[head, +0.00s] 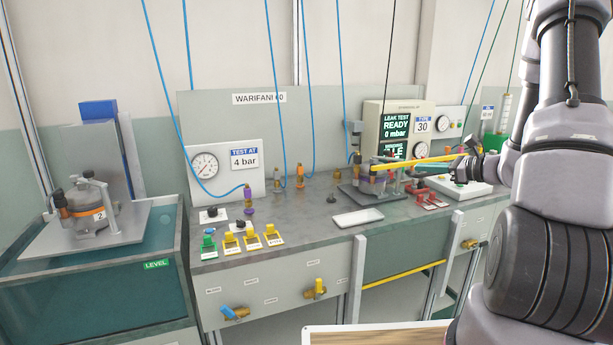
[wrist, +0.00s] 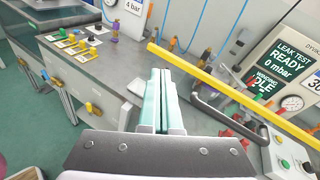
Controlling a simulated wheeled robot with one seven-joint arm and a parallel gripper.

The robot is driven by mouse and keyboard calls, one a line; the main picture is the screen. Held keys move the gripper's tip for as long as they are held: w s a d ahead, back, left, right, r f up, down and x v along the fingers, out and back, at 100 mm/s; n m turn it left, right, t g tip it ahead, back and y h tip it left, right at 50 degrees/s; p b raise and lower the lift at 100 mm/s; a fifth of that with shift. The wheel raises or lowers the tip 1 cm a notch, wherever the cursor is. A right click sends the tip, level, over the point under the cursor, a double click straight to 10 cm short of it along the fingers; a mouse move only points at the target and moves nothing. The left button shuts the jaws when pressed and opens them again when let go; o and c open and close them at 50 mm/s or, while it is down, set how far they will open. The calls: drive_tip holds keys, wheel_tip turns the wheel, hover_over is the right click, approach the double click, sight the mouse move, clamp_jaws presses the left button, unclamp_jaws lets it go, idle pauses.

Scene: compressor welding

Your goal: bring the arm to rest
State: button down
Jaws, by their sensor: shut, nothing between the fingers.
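My gripper (wrist: 162,100) shows in the wrist view with its two pale green fingers side by side, shut and empty. It is over the grey bench (wrist: 110,65), in front of a yellow bar (wrist: 230,92) and a dark curved handle (wrist: 235,118). In the head view my arm fills the right side and reaches over the right part of the bench; the fingertips cannot be made out there. I cannot tell how much gap lies between the fingers and the bar.
The leak test display (head: 397,125) stands at the back of the bench. A white tray (head: 358,218) lies at the front. A water tank (head: 100,285) with a compressor (head: 88,212) above stands far left. Blue hoses hang overhead.

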drive_tip(key=s+a+r+n+g+h, duration=0.1)
drive_tip(key=s+a+r+n+g, duration=0.6)
drive_tip(key=s+a+r+n, duration=0.5)
drive_tip(key=s+r+n+t+h, duration=0.1)
drive_tip(key=s+r+n+h, duration=0.2)
drive_tip(key=s, duration=0.4)
drive_tip(key=s+d+r+n+t+h, duration=0.1)
drive_tip(key=s+r+n+t+h, duration=0.1)
drive_tip(key=s+r+n+h, duration=0.2)
drive_tip(key=s+n, duration=0.1)
drive_tip(key=s, duration=0.2)
drive_tip(key=shift+n+h, duration=0.3)
drive_tip(key=shift+h, duration=0.1)
drive_tip(key=shift+s+d, duration=0.1)
